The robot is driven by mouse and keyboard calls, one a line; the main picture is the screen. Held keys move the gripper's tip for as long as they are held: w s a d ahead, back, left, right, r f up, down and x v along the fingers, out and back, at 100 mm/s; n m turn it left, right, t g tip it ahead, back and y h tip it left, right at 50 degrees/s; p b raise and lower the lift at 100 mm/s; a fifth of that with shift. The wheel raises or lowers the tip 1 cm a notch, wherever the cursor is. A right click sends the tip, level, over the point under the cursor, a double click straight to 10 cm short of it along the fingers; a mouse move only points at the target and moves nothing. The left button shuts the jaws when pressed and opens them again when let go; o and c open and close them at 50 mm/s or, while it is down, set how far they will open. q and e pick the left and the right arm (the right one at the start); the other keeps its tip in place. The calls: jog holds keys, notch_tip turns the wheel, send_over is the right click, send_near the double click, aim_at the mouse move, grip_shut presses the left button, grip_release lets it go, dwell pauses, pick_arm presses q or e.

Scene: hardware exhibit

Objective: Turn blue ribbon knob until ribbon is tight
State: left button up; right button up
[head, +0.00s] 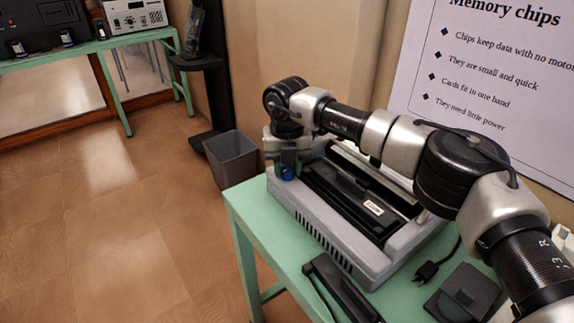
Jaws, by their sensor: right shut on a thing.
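A grey printer-like machine (312,228) with an open top and a black inner part sits on the green table. A blue knob (288,174) shows at the machine's back left corner. My right arm reaches in from the right across the machine. My right gripper (288,165) points down at that corner and is shut on the blue knob, covering its upper part. The ribbon itself cannot be made out in the dark inside. My left gripper is not in view.
The green table (246,212) also holds a long black part (340,290), a power plug (428,271) and a flat black item (466,293). A grey bin (232,158) stands on the floor behind. A poster (490,75) hangs on the wall. The floor at left is clear.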

aim_at(287, 169)
jog(key=shift+r+m, duration=0.1)
jog(key=shift+m, duration=1.6)
jog(key=o, duration=0.9)
jog(key=shift+o, duration=0.2)
notch_tip(287, 169, up, 11)
